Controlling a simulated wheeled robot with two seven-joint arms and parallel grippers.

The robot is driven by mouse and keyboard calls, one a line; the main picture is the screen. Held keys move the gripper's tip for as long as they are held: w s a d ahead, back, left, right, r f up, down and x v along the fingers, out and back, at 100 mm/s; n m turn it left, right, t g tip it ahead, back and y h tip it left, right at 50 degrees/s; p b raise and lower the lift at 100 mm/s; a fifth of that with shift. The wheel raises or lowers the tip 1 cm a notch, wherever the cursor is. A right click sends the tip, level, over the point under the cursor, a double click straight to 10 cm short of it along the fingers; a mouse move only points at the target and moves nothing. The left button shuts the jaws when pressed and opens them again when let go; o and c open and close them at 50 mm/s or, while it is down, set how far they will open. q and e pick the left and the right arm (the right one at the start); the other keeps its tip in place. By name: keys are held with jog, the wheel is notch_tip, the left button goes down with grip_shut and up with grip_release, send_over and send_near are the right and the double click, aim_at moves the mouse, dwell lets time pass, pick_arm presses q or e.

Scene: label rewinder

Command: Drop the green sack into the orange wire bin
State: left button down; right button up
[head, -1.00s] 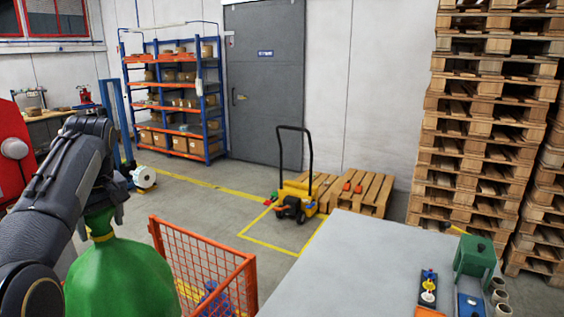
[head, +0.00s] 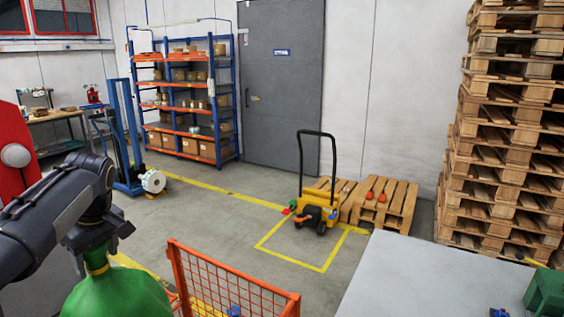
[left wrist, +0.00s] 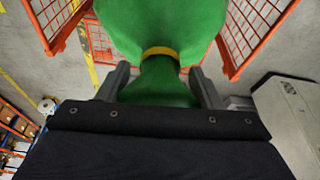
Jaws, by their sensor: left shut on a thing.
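The green sack (head: 118,295) hangs at the bottom left of the head view, its lower part cut off by the frame. My left gripper (head: 97,252) is shut on its gathered neck, just above a yellow band. In the left wrist view the sack (left wrist: 165,25) fills the top middle, with the gripper fingers (left wrist: 162,85) either side of the neck. The orange wire bin (head: 235,269) stands right of the sack in the head view, largely cut off below. In the left wrist view its orange frame (left wrist: 36,25) shows on both sides of the sack. My right gripper is out of view.
A grey table (head: 425,275) is right of the bin, with a green object (head: 547,293) on it. Tall pallet stacks (head: 505,150) are at right. Open floor lies behind the bin.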

aim_at(102, 268)
pick_arm(q)
jog(key=shift+s+d+f, duration=0.1)
jog(key=shift+f, duration=2.35)
jog(key=shift+c, duration=1.9)
grip_release()
jog(key=shift+o, duration=0.3)
jog(key=shift+f, duration=0.15)
jog(key=shift+b+v, duration=0.45)
jog(key=shift+v, duration=3.5)
jog(key=shift+s, duration=0.1)
